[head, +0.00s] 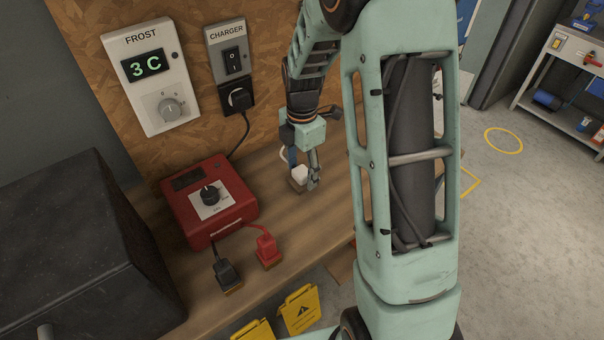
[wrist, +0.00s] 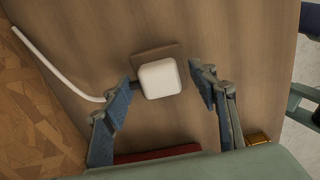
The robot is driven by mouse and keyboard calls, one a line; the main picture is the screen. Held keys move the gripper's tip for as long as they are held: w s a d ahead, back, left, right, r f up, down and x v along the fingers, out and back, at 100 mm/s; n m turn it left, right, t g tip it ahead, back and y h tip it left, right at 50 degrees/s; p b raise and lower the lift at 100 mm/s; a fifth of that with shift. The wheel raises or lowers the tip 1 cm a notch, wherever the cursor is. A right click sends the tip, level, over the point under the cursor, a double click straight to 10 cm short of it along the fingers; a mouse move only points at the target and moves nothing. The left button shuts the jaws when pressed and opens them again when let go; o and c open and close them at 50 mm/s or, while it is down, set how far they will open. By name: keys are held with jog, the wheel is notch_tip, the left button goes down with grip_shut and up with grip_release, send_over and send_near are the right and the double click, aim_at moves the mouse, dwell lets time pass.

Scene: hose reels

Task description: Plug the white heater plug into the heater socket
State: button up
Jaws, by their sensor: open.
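The white heater plug (wrist: 160,78) sits on a small brown block (wrist: 150,52) on the wooden bench; it also shows in the head view (head: 299,174). Its white cable (wrist: 52,69) curves away to the left in the wrist view. My gripper (wrist: 160,95) is open, with one finger on either side of the plug. The right finger stands apart from it; the left finger is close, and I cannot tell whether it touches. In the head view my gripper (head: 301,173) is low over the bench at the plug. I see no socket labelled heater; my arm hides part of the board.
A red charger box (head: 209,198) with black and red clamps stands left on the bench. The CHARGER socket (head: 232,62) holds a black plug. The FROST thermostat (head: 148,77) reads 3 C. A dark box (head: 80,250) fills the lower left.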

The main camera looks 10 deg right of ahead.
aim_at(302, 171)
jog(key=c, duration=1.2)
jog(key=shift+r, duration=0.5)
notch_tip(302, 171, up, 2)
jog(key=shift+r, duration=0.25)
jog(key=s+d+r, duration=0.5)
jog(key=s+r, duration=0.4)
jog(key=s, duration=0.4)
jog(key=shift+d+r+b, duration=0.2)
jog(key=shift+r+b, duration=0.05)
jog(key=shift+b, duration=0.1)
jog(key=shift+a+f, duration=0.1)
